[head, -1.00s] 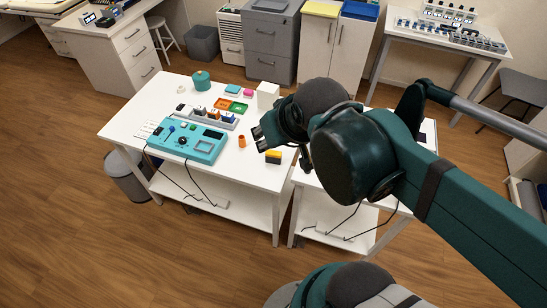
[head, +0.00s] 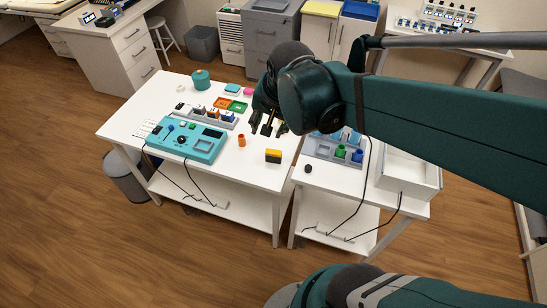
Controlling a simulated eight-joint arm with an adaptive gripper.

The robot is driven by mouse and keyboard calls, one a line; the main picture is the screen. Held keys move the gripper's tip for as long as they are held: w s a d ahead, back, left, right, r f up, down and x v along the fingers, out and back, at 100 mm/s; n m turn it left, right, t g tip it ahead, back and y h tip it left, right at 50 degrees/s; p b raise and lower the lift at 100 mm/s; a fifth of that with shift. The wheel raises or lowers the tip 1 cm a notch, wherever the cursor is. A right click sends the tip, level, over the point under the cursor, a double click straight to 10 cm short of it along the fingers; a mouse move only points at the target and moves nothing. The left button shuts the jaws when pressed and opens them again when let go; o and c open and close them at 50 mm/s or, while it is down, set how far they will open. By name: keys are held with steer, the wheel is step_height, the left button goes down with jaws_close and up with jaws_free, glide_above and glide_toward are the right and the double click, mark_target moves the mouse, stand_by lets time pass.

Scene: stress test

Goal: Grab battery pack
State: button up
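A small block with a yellow top and black lower part (head: 273,156) stands near the front right corner of the left white table (head: 225,165); it looks like the battery pack, but I cannot read any label. My gripper (head: 268,128) is above the table's right side, behind the block in the picture, with its dark fingers pointing down. The fingers look spread apart with nothing between them. The block is fully in view and apart from the gripper.
A teal device (head: 186,141), a grey rack (head: 208,117) and a small orange cup (head: 241,141) are left of the block. The right table holds a grey tray (head: 322,148), a dark knob (head: 308,168) and a white open box (head: 408,172). My arm crosses the upper right.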

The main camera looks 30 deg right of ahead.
steer(key=w+d+f+m+g+b, duration=0.1)
steer(key=w+d+f+m+g, duration=0.15)
steer(key=w+f+m, duration=0.45)
steer(key=m+g+b, duration=0.2)
steer(key=m, duration=0.7)
glide_above(273, 151)
steer(key=f, duration=1.3)
steer(key=shift+s+a, duration=0.15)
steer(key=shift+s, duration=0.2)
steer(key=shift+w+d+f+m, duration=0.15)
steer(key=shift+f+m, duration=0.25)
steer(key=shift+f, duration=0.5)
steer(key=shift+f, duration=1.3)
steer(key=shift+f+b, duration=0.75)
steer(key=shift+f, duration=1.85)
steer(key=shift+c, duration=0.7)
steer(key=c, duration=0.9)
